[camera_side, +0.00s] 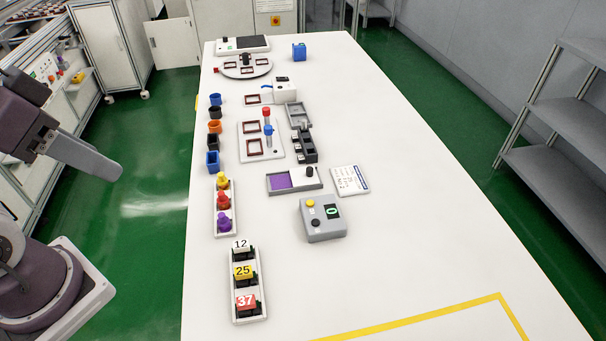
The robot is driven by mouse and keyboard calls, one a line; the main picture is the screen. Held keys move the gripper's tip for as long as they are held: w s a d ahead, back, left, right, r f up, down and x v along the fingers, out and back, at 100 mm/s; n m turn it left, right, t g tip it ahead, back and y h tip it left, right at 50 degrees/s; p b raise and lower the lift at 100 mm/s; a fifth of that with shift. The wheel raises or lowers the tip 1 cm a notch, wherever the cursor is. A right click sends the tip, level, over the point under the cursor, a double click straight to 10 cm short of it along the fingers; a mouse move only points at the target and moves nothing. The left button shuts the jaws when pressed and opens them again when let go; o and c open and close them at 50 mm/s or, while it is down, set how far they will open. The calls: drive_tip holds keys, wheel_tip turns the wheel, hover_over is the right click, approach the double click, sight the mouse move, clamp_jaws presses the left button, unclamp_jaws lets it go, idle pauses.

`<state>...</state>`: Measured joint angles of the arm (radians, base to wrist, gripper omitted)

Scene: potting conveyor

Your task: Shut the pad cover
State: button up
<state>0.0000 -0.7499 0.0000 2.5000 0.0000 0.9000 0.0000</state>
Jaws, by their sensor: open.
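The pad (281,182) is a purple surface in a long, low grey case (272,192) near the middle of the white table. The purple shows openly over the left part of the case. A grey plate (302,182) with a black knob (309,171) covers the right end; it looks like the pad cover, standing open. Whether it slides or hinges cannot be told. Parts of my arm show at the left edge, off the table and well apart from the pad.
A white labelled card (349,180) lies right of the case. A grey box (323,218) with buttons and a green display stands in front. A tray of coloured stamps (233,212) is left. A black slotted holder (304,146) stands behind. The table's right side is clear.

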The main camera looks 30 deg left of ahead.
drive_tip(key=shift+w+r, duration=0.15)
drive_tip(key=shift+w, duration=0.05)
drive_tip(key=c, duration=0.3)
drive_tip(key=w+r+m, duration=0.1)
drive_tip(key=w, duration=0.1)
drive_tip(key=w+d+r+m, duration=0.1)
drive_tip(key=w, duration=0.2)
drive_tip(key=w+r+m+g, duration=0.1)
drive_tip(key=w, duration=0.1)
drive_tip(key=shift+w+d+m, duration=0.25)
drive_tip(key=shift+d+m, duration=0.05)
drive_tip(key=shift+d, duration=0.05)
clamp_jaws()
drive_tip(key=m+g+h, duration=0.4)
drive_tip(key=m, duration=1)
hover_over(318, 179)
wheel_tip(318, 179, down, 18)
drive_tip(key=shift+g, duration=0.3)
drive_tip(key=x, duration=1)
drive_tip(key=shift+a+f, duration=0.15)
drive_tip(key=shift+a, duration=0.05)
drive_tip(key=a, duration=0.3)
drive_tip(key=shift+f, duration=0.3)
drive_tip(key=shift+a, duration=0.45)
